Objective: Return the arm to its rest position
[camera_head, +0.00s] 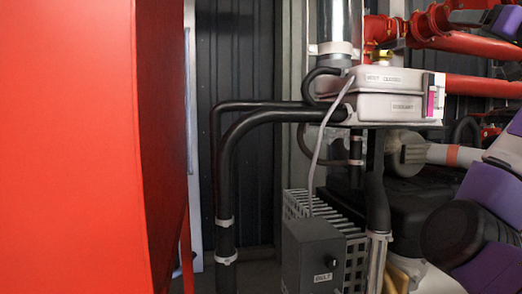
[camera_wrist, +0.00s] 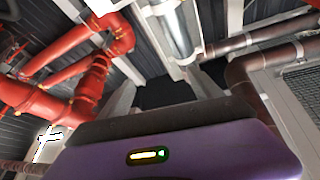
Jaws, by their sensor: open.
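My arm (camera_head: 485,215) shows at the right edge of the head view as purple, grey and black links, partly cut off by the frame. My gripper's fingers do not show in either view. In the wrist view, a purple body with a dark upper edge and a small lit slot (camera_wrist: 148,155) fills the lower middle; I take it as part of my own robot. I see nothing held.
A large red panel (camera_head: 70,150) stands close at the left. A pale engine box (camera_head: 385,100), black hoses (camera_head: 235,130) and a grey control box (camera_head: 312,255) stand at centre. Red pipes (camera_head: 480,87) run at upper right; they also show in the wrist view (camera_wrist: 85,85).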

